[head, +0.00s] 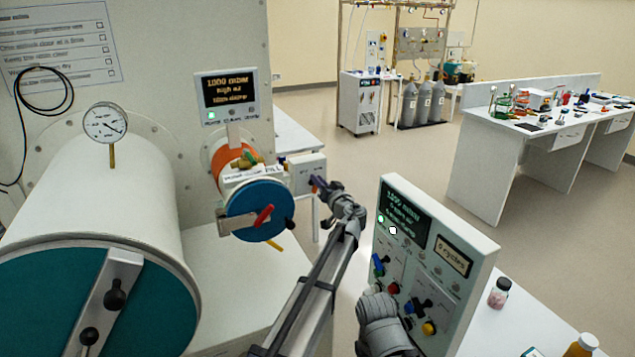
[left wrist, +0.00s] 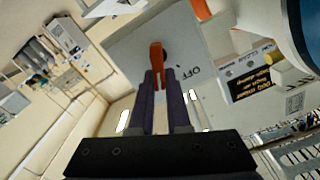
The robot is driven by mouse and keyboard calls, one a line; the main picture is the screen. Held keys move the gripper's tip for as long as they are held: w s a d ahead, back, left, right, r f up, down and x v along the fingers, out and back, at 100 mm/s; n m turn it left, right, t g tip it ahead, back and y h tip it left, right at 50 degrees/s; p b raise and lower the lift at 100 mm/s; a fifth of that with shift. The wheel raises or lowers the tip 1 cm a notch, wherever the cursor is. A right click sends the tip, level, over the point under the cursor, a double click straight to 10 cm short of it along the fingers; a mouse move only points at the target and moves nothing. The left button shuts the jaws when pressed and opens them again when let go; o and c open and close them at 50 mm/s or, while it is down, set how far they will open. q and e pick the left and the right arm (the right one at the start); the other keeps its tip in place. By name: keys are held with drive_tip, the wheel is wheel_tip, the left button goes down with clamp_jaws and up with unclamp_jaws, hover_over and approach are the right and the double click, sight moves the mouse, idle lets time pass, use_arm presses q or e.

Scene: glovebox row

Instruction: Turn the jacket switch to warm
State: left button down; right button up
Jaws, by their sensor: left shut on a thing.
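The jacket switch is a grey-white box (head: 307,172) beside the small antechamber, right of its blue round door. In the left wrist view the box face (left wrist: 132,45) fills the upper middle and carries an orange handle (left wrist: 157,52). The word OFF is printed on the face, right of the handle. My left gripper (head: 320,186) reaches the right side of the box. In the left wrist view its dark fingers (left wrist: 159,78) are shut on the lower part of the orange handle. The fingers and handle hide part of the face, and no other label is readable.
The small antechamber's blue door (head: 258,212) with a red handle is close left of the box. A large white cylinder (head: 105,195) with a gauge stands further left. An upright control panel (head: 425,265) with knobs stands close right of my left arm. Open floor lies beyond.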

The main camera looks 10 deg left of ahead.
use_arm(q)
drive_tip(key=shift+d+f+m, duration=0.1)
drive_tip(key=shift+d+m, duration=0.05)
drive_tip(key=shift+m, duration=0.45)
drive_tip(key=c, duration=0.9)
unclamp_jaws()
drive_tip(key=v, duration=0.7)
drive_tip(key=shift+s+d, duration=0.2)
drive_tip(key=shift+s, duration=0.1)
